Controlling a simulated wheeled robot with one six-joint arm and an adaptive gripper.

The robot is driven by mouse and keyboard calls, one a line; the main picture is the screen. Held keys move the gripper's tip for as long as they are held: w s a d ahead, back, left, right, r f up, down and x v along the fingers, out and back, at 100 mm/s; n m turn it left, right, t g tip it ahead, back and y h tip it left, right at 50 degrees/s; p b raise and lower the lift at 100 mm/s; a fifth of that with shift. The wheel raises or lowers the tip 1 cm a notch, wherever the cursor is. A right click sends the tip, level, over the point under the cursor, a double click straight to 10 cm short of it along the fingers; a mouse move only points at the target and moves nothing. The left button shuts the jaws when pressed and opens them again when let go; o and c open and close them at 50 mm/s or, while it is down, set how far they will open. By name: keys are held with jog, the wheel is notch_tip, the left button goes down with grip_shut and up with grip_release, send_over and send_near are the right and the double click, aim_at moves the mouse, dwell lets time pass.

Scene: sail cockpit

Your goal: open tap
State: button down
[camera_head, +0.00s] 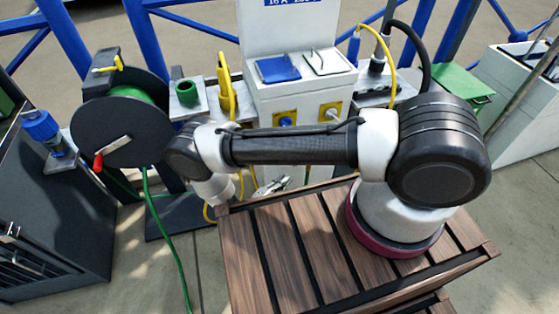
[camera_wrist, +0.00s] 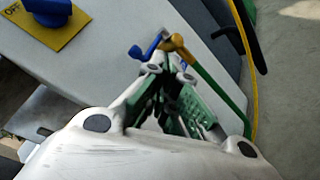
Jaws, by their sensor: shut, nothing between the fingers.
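The tap (camera_wrist: 178,43) is a small brass fitting with a blue lever (camera_wrist: 148,47), at the upper middle of the wrist view. It stands out beside a white pedestal, and a green hose runs from it down to the right. My gripper (camera_wrist: 170,74) is shut and empty. Its fingertips are just below the tap in the picture, close to the blue lever. I cannot tell whether they touch it. I cannot make out the tap in the head view, where my arm crosses in front of the pedestal's lower part.
The white pedestal (camera_head: 267,95) has blue and white socket covers and yellow switch plates. A blue knob (camera_wrist: 48,10) on a yellow OFF plate is at upper left in the wrist view. A hose reel (camera_head: 122,130) stands left. A yellow cable (camera_wrist: 245,60) hangs near the tap.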

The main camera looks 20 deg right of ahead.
jog(key=a+m, duration=0.1)
jog(key=w+a+m+t+y, duration=0.1)
jog(key=w+a+m+t, duration=0.1)
jog(key=a, duration=0.1)
jog(key=shift+w+a+r+m+y, duration=0.1)
jog(key=shift+w+r+m+y, duration=0.2)
jog(key=shift+r, duration=0.1)
jog(key=x, duration=1)
jog(key=shift+r, duration=0.15)
